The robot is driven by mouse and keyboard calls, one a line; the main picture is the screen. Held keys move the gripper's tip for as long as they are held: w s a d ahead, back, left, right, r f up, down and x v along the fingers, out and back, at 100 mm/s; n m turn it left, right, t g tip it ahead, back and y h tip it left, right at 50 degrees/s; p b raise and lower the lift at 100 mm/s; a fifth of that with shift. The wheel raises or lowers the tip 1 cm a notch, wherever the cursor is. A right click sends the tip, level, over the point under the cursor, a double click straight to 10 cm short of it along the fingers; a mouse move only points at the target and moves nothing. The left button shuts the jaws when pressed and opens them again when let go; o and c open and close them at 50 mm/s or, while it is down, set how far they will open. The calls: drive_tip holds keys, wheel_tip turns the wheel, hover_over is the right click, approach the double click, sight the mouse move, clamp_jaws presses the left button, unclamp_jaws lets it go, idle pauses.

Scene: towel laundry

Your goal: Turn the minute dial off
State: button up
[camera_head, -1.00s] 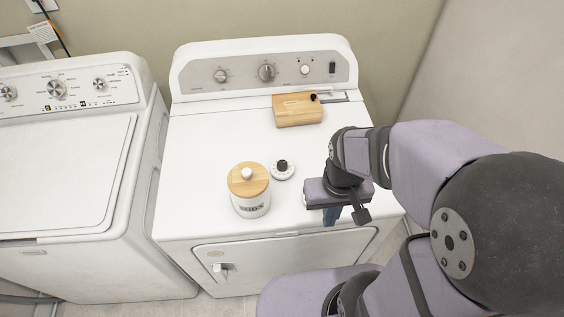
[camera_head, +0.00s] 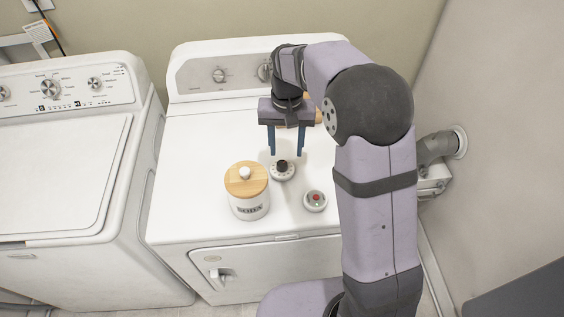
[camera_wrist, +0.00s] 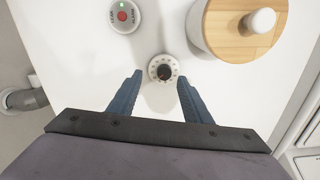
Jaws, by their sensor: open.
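The minute dial (camera_head: 282,170) is a small round white dial with a black centre knob. It lies on the dryer top, just right of the soda jar. It also shows in the wrist view (camera_wrist: 163,69), ahead of and between my fingers. My gripper (camera_head: 286,154) is open and points down, its two blue fingers just behind and above the dial in the head view. In the wrist view my gripper (camera_wrist: 160,78) has its fingertips on either side of the dial, apart from it. Nothing is held.
A white soda jar (camera_head: 249,200) with a wooden lid stands close left of the dial. A round base with a red button (camera_head: 315,201) sits to the right; the wrist view shows a green light on it (camera_wrist: 123,15). A wooden box is mostly hidden behind my arm.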

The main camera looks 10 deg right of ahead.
sight(282, 164)
drive_tip(key=shift+w+a+f, duration=0.2)
drive_tip(key=shift+w+a, duration=0.25)
drive_tip(key=shift+w, duration=0.35)
drive_tip(key=shift+f+p, duration=1.2)
drive_tip(key=shift+f, duration=2.45)
drive_tip(key=shift+c, duration=0.3)
drive_tip(key=c, duration=1)
